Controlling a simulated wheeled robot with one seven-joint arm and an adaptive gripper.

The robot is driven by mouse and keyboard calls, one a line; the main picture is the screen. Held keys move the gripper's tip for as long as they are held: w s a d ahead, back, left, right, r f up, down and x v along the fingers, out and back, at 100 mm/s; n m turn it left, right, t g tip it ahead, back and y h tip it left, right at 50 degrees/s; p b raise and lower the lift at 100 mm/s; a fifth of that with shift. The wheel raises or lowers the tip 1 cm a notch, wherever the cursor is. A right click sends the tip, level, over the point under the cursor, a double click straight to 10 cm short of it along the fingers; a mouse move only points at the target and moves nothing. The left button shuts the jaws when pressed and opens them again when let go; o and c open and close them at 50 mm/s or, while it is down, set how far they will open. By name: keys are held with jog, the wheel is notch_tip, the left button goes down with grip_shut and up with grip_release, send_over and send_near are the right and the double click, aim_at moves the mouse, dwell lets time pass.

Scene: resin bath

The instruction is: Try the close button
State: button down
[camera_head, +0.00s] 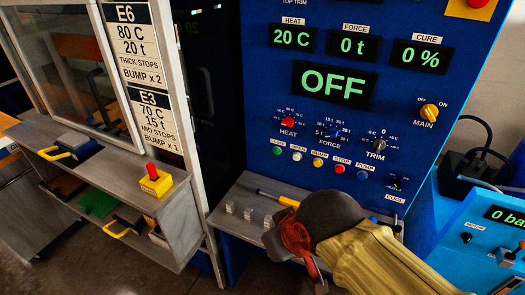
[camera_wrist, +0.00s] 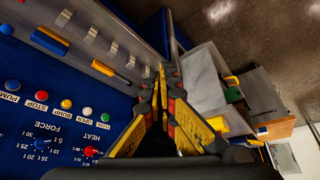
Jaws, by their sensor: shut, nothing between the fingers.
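The close button (camera_head: 277,150) is the green, leftmost button in the row on the blue control panel (camera_head: 255,110). It also shows in the wrist view (camera_wrist: 104,115), left of my fingers and apart from them. My gripper (camera_head: 292,240) is over the grey shelf below the panel, lower than the button row, with its fingertips partly hidden in the head view. In the wrist view my gripper (camera_wrist: 162,78) is shut and empty, its yellow fingers together. The large display (camera_head: 333,84) reads OFF; the smaller ones read 20 C, 0 t and 0 %.
White, yellow, red and blue buttons follow rightward. The yellow MAIN knob (camera_head: 429,112) is at the panel's right. Small metal blocks (camera_head: 250,214) and a yellow-handled tool (camera_head: 277,198) lie on the shelf. A yellow box with a red button (camera_head: 154,180) stands on the left bench.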

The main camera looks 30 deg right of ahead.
dwell(0.3)
jog(key=w+d+f+n+t+h+b, duration=0.1)
jog(key=w+d+f+n+t, duration=0.2)
jog(key=w, duration=0.7)
jog(key=w+d+n+t, duration=0.25)
jog(key=w+n, duration=0.25)
jog(key=w, duration=0.6)
jog(key=w+d+f+n+t+h+b, duration=0.1)
jog(key=w+d+f+n+t, duration=0.2)
jog(key=w, duration=0.7)
jog(key=w+d+f+n+t, duration=0.3)
jog(key=d+f+n+t, duration=0.3)
jog(key=f+n, duration=0.3)
jog(key=n+b, duration=0.1)
jog(key=n, duration=0.1)
jog(key=shift+w+n+h, duration=0.2)
jog(key=shift+n+h, duration=0.2)
jog(key=shift+f, duration=0.1)
